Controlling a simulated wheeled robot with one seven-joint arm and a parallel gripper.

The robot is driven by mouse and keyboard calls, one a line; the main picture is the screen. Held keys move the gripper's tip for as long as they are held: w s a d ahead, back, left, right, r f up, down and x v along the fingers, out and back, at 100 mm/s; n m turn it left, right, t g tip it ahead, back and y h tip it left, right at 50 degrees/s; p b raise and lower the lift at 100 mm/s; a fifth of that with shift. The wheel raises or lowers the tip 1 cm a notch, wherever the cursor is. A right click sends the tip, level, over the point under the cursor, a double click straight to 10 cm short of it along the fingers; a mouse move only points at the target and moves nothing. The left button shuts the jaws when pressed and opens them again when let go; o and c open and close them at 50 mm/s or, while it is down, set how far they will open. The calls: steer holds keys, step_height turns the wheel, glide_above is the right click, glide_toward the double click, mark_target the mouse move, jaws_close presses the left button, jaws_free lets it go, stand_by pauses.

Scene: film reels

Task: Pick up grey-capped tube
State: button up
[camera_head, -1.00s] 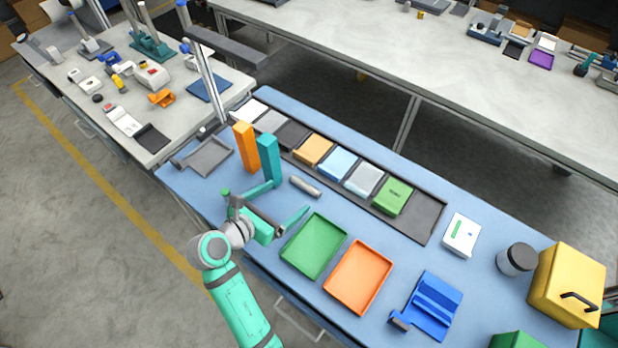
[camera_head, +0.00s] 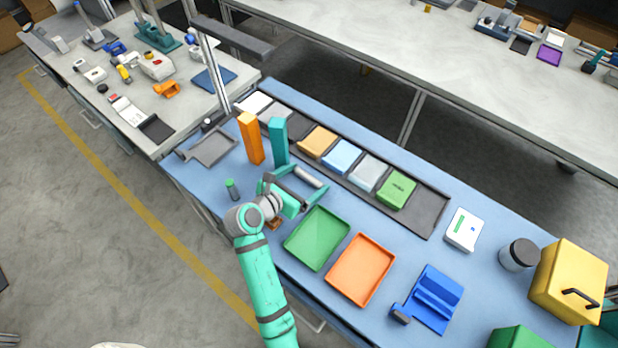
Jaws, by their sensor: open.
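The grey-capped tube (camera_head: 309,177) looks like a pale grey cylinder lying on the blue table, just in front of the long dark tray; its cap is too small to make out clearly. My gripper (camera_head: 312,179) is teal and open. Its two fingers reach toward the tube, one at each end side of it, so the tube appears between the fingertips. I cannot tell whether the fingers touch it or how high they are above the table.
An orange block (camera_head: 250,138) and a teal block (camera_head: 278,142) stand tall close behind-left. A green-capped tube (camera_head: 232,189) stands left of my arm. A green tray (camera_head: 318,238) and an orange tray (camera_head: 361,269) lie right of my gripper. The dark tray (camera_head: 430,209) holds several coloured boxes.

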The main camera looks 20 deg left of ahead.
steer(key=c, duration=0.8)
steer(key=shift+o, duration=0.2)
steer(key=shift+r, duration=0.2)
